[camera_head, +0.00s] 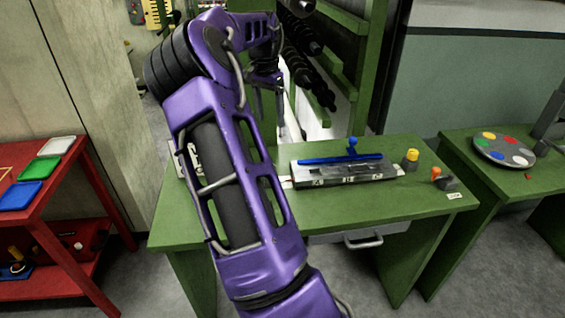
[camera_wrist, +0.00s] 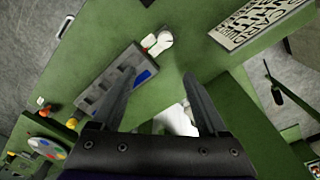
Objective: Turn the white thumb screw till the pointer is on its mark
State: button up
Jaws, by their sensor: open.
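In the wrist view a white piece with rounded lobes (camera_wrist: 158,42), likely the white thumb screw, sits on the green bench at the end of a grey block. A small reddish spot shows beside it; the pointer and its mark are too small to make out. In the head view my arm hides most of that spot. My gripper (camera_wrist: 163,72) is open and empty, its fingers spread below the white piece in the wrist view, apart from it. In the head view the gripper (camera_head: 268,100) hangs above the bench, near the green rack.
The grey block (camera_head: 345,171) carries a blue bar (camera_head: 340,159) and letter labels. Yellow (camera_head: 411,157) and orange (camera_head: 436,172) knobs stand right of it. A printed plate (camera_wrist: 262,22) lies on the bench. A green rack (camera_head: 366,70) with dark spools rises behind.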

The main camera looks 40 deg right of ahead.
jog(key=shift+y, duration=0.3)
jog(key=f, duration=1.7)
jog(key=shift+w+a+f, duration=0.1)
jog(key=shift+a+f, duration=0.05)
jog(key=shift+a, duration=0.1)
grip_shut()
